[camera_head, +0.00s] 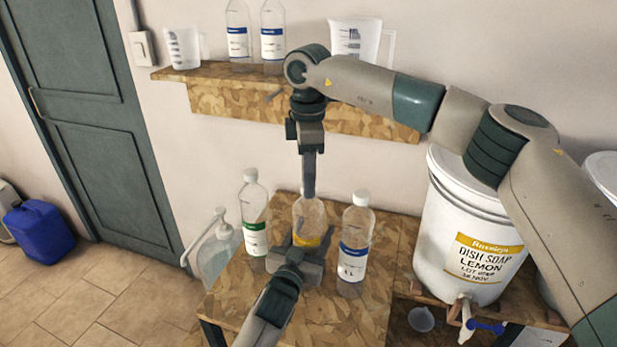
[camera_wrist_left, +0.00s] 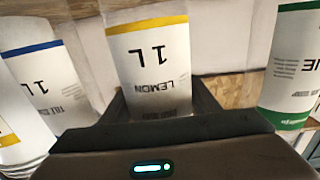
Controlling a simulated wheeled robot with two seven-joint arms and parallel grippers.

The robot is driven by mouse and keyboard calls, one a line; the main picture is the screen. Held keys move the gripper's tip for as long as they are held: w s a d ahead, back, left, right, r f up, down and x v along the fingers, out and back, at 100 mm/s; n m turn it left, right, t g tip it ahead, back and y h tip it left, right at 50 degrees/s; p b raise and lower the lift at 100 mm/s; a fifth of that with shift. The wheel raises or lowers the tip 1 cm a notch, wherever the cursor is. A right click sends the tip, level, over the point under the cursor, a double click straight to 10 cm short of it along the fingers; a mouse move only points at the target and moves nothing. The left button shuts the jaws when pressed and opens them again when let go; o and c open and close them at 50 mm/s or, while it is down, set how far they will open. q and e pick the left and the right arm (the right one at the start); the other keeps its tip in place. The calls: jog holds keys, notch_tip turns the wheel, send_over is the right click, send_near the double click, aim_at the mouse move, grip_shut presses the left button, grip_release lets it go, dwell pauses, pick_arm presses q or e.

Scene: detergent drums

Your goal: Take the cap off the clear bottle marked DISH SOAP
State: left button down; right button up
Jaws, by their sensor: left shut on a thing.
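The clear bottle with a yellow-banded label (camera_head: 309,213) stands in the middle of three bottles on the wooden table. In the left wrist view, the same bottle (camera_wrist_left: 148,55) shows LEMON and 1 L upside down. My left gripper (camera_head: 303,250) is shut around its lower body; its fingers (camera_wrist_left: 160,100) lie on either side of the label. My right gripper (camera_head: 309,190) points straight down at the top of this bottle. Its fingers are seen edge-on and hide the cap, so I cannot tell whether they grip it.
A green-labelled bottle (camera_head: 254,215) stands left and a blue-labelled bottle (camera_head: 355,235) right, both with white caps and close by. A white DISH SOAP LEMON drum (camera_head: 460,230) stands at right. A shelf (camera_head: 225,98) is behind.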

grip_shut()
jog(key=shift+n, duration=0.3)
